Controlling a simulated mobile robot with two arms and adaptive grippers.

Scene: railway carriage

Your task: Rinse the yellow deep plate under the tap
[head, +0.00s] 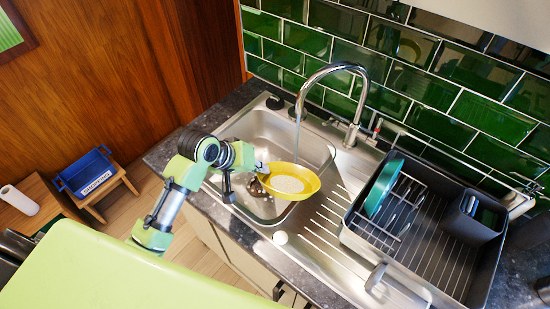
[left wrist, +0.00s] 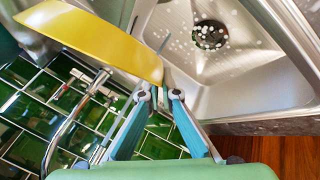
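The yellow deep plate (head: 305,187) is over the left part of the steel sink (head: 262,128), with a pale round patch in its middle. My left gripper (head: 262,170) is shut on the plate's near-left rim; the plate also shows in the left wrist view (left wrist: 85,32), held at the fingertips (left wrist: 160,90). The chrome tap (head: 345,68) arches over the sink, and a thin stream of water (head: 297,130) falls from its spout towards the plate. My right gripper is not in view.
A dark dish rack (head: 435,255) with a teal plate (head: 383,187) stands on the drainer to the right. A small white round thing (head: 280,238) lies at the sink's front edge. White specks surround the drain (left wrist: 208,35). Green tiles (head: 450,100) rise behind.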

